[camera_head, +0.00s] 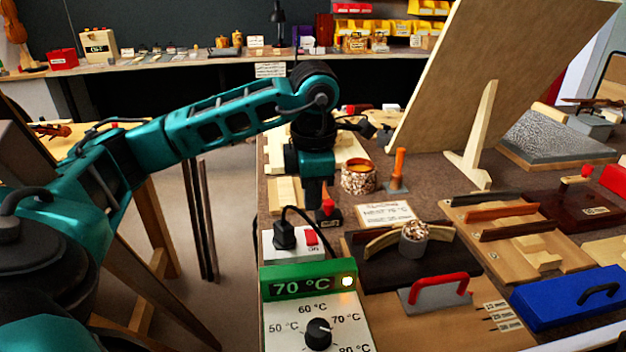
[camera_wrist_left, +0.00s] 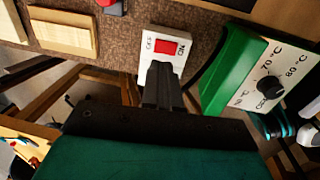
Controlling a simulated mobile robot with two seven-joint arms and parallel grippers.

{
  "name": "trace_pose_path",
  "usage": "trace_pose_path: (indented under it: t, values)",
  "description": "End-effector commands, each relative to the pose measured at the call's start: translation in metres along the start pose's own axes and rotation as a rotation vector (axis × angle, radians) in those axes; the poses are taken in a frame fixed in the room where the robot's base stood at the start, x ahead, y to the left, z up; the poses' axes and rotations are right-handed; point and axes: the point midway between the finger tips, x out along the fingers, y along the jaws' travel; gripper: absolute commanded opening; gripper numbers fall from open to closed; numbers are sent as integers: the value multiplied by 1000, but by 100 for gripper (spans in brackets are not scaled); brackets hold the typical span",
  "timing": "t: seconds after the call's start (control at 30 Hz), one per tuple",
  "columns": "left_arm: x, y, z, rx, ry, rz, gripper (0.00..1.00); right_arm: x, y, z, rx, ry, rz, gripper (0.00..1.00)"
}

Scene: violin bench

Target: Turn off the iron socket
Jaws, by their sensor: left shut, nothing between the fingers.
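The iron socket (camera_head: 273,243) is a white box on the bench's left edge, with a black plug (camera_head: 284,234) in it and a red rocker switch (camera_head: 311,237). In the left wrist view the socket (camera_wrist_left: 149,38) shows its red switch (camera_wrist_left: 166,47) between OFF and ON marks. Which way the rocker is tipped is hard to tell. My left gripper (camera_head: 318,204) is shut and empty, pointing down above and behind the socket in the head view. In the left wrist view its fingertips (camera_wrist_left: 160,66) overlap the socket's near part and hide the plug. Contact is not visible.
A green temperature unit (camera_head: 309,281) reading 70 °C, with a lit lamp and black dial (camera_head: 318,333), stands just in front of the socket.

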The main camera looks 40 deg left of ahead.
Motion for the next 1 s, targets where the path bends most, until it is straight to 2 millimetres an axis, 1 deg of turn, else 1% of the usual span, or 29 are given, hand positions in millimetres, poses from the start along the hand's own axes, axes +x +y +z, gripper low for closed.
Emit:
trace_pose_path:
  t: [0.03, 0.1, 0.2, 0.33, 0.5, 0.83, 1.0]
  values:
    - [15, 0, -1, -1, 4, -2, 0, 3, 0, 4, 2, 0, 0, 40]
    - [28, -1, -1, -1, 3, -2, 0, 5, 0, 7, 4, 1, 1, 40]
    - [44, 0, 0, -2, 2, -1, 0, 7, -1, 10, 7, 1, 1, 40]
    - [58, 0, 0, -1, 2, -1, 0, 9, -1, 12, 9, 2, 1, 40]
    - [65, 0, 0, -1, -1, 1, 0, 9, -1, 13, 9, 2, 1, 40]
    - [65, 0, 0, -1, 0, -2, 0, 9, -1, 12, 9, 1, 1, 40]
    - [72, 3, 0, -4, 3, -77, 0, 6, -1, 8, 9, 1, 1, 40]
